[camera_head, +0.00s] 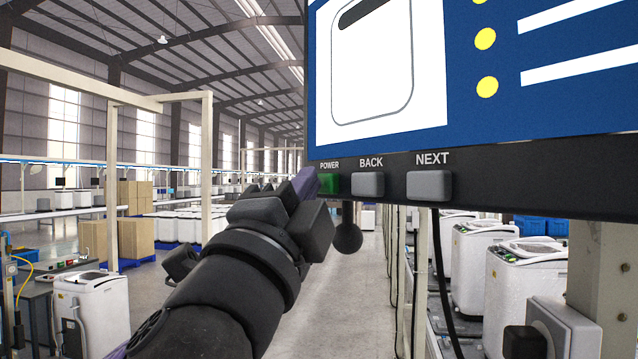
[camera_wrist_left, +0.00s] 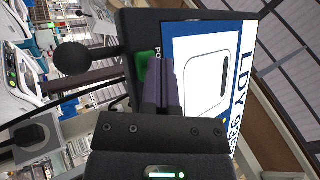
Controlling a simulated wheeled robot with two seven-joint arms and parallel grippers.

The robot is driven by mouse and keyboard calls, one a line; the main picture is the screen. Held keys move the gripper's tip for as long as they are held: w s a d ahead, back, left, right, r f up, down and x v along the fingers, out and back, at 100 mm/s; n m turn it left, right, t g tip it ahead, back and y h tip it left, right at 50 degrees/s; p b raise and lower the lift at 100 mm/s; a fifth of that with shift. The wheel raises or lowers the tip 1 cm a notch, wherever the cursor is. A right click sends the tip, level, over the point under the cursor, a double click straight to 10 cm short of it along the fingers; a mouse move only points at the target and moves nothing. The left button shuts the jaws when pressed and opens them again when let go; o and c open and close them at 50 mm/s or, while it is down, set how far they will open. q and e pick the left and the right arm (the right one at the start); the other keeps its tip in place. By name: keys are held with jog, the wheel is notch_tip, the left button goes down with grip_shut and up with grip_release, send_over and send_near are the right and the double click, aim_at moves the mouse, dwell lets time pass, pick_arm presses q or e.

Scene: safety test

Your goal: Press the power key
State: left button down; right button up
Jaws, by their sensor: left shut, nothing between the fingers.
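The green power key (camera_head: 329,184) sits at the left end of the black bezel below a large screen (camera_head: 560,100), under the label POWER. My left gripper (camera_head: 306,182) is shut and empty, with its purple fingertips right beside the key's left side. In the left wrist view the green key (camera_wrist_left: 146,66) shows partly behind the shut fingers (camera_wrist_left: 160,80). I cannot tell whether the tips touch it. The grey BACK key (camera_head: 368,185) and NEXT key (camera_head: 429,186) are to its right. My right gripper is not in view.
A black ball-shaped knob (camera_head: 348,239) hangs below the bezel near my left gripper. White washing machines (camera_head: 526,270) stand at the lower right, and another (camera_head: 90,305) at the lower left. The aisle floor (camera_head: 335,310) between is clear.

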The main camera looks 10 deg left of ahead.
pick_arm(q)
jog(key=shift+s+a, duration=0.2)
jog(key=shift+a, duration=0.05)
jog(key=s+a, duration=0.4)
jog(key=shift+a+b, duration=0.2)
jog(key=shift+b, duration=0.15)
